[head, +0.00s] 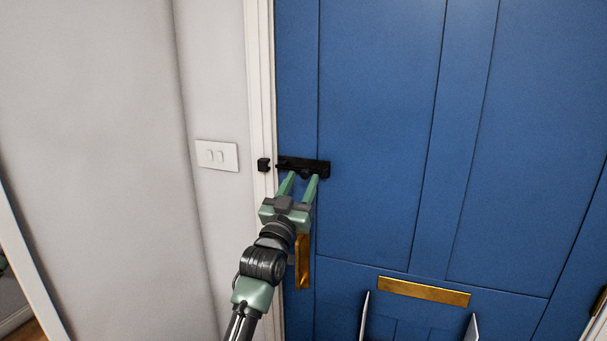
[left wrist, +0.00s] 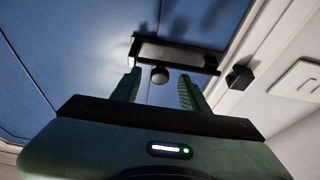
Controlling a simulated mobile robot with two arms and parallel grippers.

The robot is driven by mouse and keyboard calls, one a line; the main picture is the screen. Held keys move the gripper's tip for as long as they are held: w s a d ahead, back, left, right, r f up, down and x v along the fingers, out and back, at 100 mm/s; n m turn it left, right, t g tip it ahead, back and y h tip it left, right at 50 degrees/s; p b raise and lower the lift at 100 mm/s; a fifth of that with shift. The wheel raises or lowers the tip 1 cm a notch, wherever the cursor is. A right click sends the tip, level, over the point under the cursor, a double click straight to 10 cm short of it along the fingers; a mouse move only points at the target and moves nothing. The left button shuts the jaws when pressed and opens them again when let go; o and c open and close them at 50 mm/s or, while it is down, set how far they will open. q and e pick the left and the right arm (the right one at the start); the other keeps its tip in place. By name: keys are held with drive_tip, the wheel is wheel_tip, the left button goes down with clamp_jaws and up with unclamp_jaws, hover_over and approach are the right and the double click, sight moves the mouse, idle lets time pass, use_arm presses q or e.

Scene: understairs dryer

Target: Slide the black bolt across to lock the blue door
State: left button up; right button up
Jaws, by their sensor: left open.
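The black bolt (head: 318,168) is mounted on the left edge of the blue door (head: 380,120). Its black keeper (head: 263,164) sits on the white frame to the left, and a gap shows between the two. My left gripper (head: 302,177) is open, its fingertips just below the bolt. In the left wrist view the bolt (left wrist: 180,54) lies beyond the fingers, and its round knob (left wrist: 159,74) shows between the open fingertips (left wrist: 160,76). The keeper (left wrist: 239,77) is at the right there. I cannot tell whether a finger touches the knob. My right gripper is not in view.
A white light switch (head: 216,156) is on the wall left of the frame. A brass handle (head: 303,262) is below the bolt, partly behind my left arm. A brass letter plate (head: 424,291) is lower on the door.

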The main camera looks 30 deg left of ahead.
use_arm(q)
drive_tip(key=shift+w+a+r, duration=0.15)
drive_tip(key=shift+w+r, duration=0.1)
drive_tip(key=shift+w, duration=0.4)
clamp_jaws()
idle(1.0)
